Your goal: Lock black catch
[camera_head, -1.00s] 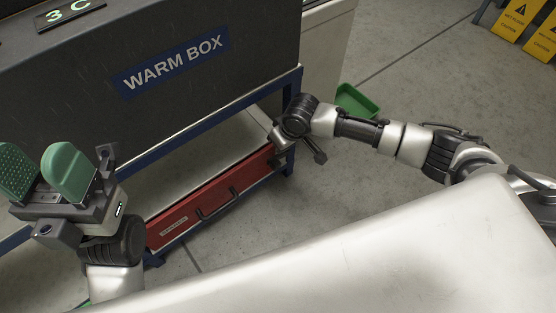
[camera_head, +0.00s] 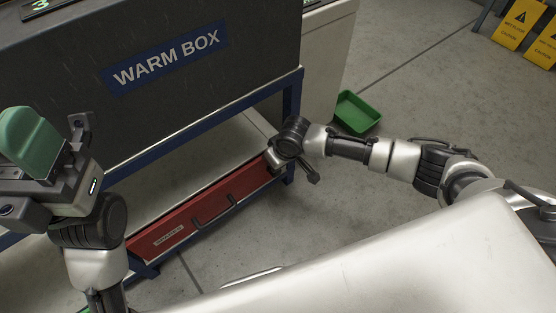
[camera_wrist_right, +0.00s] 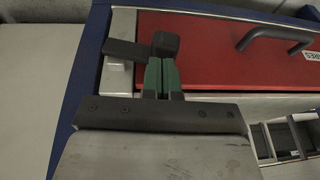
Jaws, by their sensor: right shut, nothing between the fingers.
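In the head view, the right gripper (camera_head: 274,158) is at the right end of the red drawer (camera_head: 195,213) and the catch cannot be made out.
The dark warm box (camera_head: 165,60) stands on a blue frame (camera_head: 291,95) above the drawer. A green bin (camera_head: 357,113) is on the floor at right, and yellow caution signs (camera_head: 517,22) stand farther back. The floor between is clear.

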